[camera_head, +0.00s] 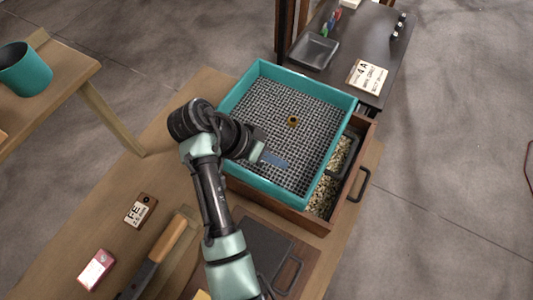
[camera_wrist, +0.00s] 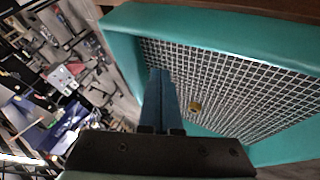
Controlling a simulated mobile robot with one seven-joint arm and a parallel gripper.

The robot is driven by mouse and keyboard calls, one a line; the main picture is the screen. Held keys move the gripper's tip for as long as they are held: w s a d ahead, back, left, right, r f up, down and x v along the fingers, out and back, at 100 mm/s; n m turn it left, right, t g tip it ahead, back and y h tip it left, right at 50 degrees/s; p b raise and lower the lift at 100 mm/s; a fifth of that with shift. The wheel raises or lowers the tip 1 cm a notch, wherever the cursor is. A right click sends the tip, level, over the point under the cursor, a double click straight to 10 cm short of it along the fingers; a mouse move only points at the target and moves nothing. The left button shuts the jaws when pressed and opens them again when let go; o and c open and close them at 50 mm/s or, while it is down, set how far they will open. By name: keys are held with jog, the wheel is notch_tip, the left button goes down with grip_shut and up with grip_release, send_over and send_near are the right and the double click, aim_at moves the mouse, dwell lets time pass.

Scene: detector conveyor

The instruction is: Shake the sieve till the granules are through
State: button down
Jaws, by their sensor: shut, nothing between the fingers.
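The sieve is a square teal frame (camera_head: 242,89) with a grey wire mesh (camera_head: 280,120). It sits over a wooden box (camera_head: 277,217). Pale granules (camera_head: 321,196) show in the box below, to the right of the sieve. One small yellow-brown ring-like piece (camera_head: 293,121) lies on the mesh; it also shows in the wrist view (camera_wrist: 195,107). Whether the fingertips touch the mesh I cannot tell.
The wooden box has a dark handle (camera_head: 363,184) on its right side. A dark side table (camera_head: 340,40) with a tray (camera_head: 313,51) and a label card (camera_head: 367,77) stands behind. A wooden-handled tool (camera_head: 168,238), a tag (camera_head: 140,210) and a pink item (camera_head: 96,269) lie at front left.

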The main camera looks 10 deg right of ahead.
aim_at(301, 181)
jog(key=x, duration=0.3)
jog(key=shift+d+f+p, duration=0.2)
jog(key=shift+d+p, duration=0.05)
jog(key=shift+p, duration=0.05)
jog(key=s+d+p, duration=0.1)
jog(key=d+p, duration=0.1)
jog(key=shift+s+d+f, duration=0.2)
jog(key=shift+s+d, duration=0.15)
jog(key=shift+d, duration=0.05)
jog(key=shift+s+d+f, duration=0.1)
jog(key=shift+s+d, duration=0.2)
jog(key=shift+d, duration=0.05)
jog(key=s+d+p, duration=0.1)
jog(key=d, duration=0.1)
jog(key=s+d+p, duration=0.1)
jog(key=s+d, duration=0.1)
jog(key=shift+s+d, duration=0.15)
jog(key=shift+d, duration=0.15)
